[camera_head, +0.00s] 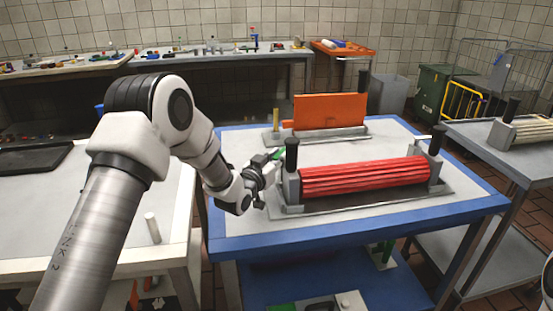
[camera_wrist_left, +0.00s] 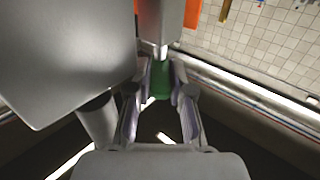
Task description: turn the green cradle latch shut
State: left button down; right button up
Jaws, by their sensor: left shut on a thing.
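A red ribbed roller (camera_head: 362,178) lies in a grey cradle (camera_head: 292,188) on the blue-edged table. The green cradle latch (camera_head: 278,154) is at the cradle's left end, beside a black-topped post, and is mostly covered by my gripper. My left gripper (camera_head: 268,168) reaches it from the left. In the left wrist view the green latch (camera_wrist_left: 160,82) sits between the two fingers, which are closed on it. Its exact angle is hard to tell. My right gripper is not in view.
An orange block (camera_head: 330,110) stands on a second stand behind the roller. A yellow post (camera_head: 276,122) is beside it. A white table (camera_head: 60,215) with a black tray (camera_head: 30,157) is at the left. The blue table's front strip (camera_head: 370,218) is clear.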

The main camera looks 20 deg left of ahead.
pick_arm(q)
jog(key=shift+r, duration=0.1)
dwell(0.3)
jog(key=c, duration=1)
grip_release()
jog(key=shift+d, duration=0.1)
jog(key=shift+c, duration=0.2)
